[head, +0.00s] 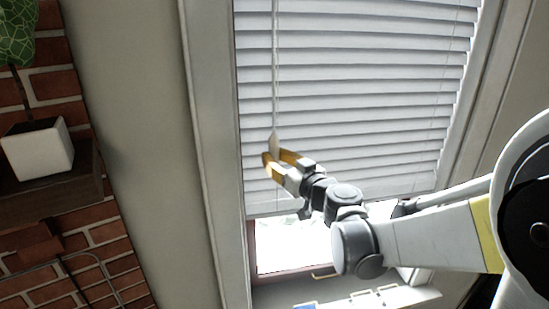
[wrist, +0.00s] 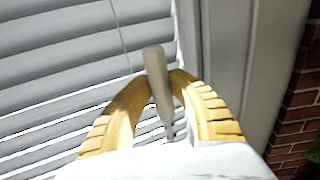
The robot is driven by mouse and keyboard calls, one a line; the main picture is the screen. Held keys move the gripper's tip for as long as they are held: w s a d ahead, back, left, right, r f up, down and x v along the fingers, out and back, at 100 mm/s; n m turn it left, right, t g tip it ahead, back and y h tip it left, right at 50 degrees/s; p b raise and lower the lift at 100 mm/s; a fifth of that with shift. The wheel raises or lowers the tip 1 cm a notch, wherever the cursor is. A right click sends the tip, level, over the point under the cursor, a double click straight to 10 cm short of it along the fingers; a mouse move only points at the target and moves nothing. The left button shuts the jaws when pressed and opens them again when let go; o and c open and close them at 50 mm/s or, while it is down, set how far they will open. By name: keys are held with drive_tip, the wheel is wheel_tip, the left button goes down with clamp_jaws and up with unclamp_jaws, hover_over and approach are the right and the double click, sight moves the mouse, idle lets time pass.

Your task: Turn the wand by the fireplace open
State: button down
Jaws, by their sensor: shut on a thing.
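The wand (head: 276,70) is a thin pale rod hanging down the left side of the white window blind (head: 350,90). Its thicker grey lower end (wrist: 157,75) stands between the yellow fingers in the wrist view. My gripper (head: 274,156) is shut on that lower end, in front of the blind's lower left part. The yellow fingers of my gripper also show in the wrist view (wrist: 160,84), one on each side of the wand. The slats look mostly overlapped, with thin bright lines between some in the wrist view. The wand's top is out of view.
A white window frame (head: 212,150) runs close along the left of the blind. Further left are a brick fireplace (head: 55,88) and a white pot (head: 38,150) with a green plant on a dark shelf. Bright glass shows below the blind.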

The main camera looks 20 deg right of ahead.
drive_tip(key=m+h, duration=0.1)
drive_tip(key=h, duration=0.1)
drive_tip(key=m+h, duration=0.1)
drive_tip(key=m+h+b, duration=0.1)
drive_tip(key=h, duration=0.1)
drive_tip(key=shift+a+f+m+t+h, duration=0.1)
drive_tip(key=shift+a+m+t+h, duration=0.15)
drive_tip(key=shift+m+t+h, duration=0.05)
drive_tip(key=m+h, duration=0.1)
drive_tip(key=h, duration=0.1)
drive_tip(key=m+g+h+b, duration=0.1)
drive_tip(key=m+h, duration=0.1)
drive_tip(key=h, duration=0.1)
drive_tip(key=shift+m+h, duration=0.3)
drive_tip(key=m+g+h+b, duration=0.1)
drive_tip(key=h, duration=0.1)
drive_tip(key=m+g+h+b, duration=0.1)
drive_tip(key=m+h, duration=0.1)
drive_tip(key=shift+w+m+g+h, duration=0.1)
drive_tip(key=shift+m+g+h, duration=0.2)
drive_tip(key=shift+g+h, duration=0.1)
drive_tip(key=shift+m+g+h+b, duration=0.55)
drive_tip(key=shift+m+g+h, duration=1.25)
drive_tip(key=shift+g+h, duration=0.25)
drive_tip(key=shift+g, duration=0.25)
drive_tip(key=shift+d, duration=0.1)
drive_tip(key=c, duration=1.2)
unclamp_jaws()
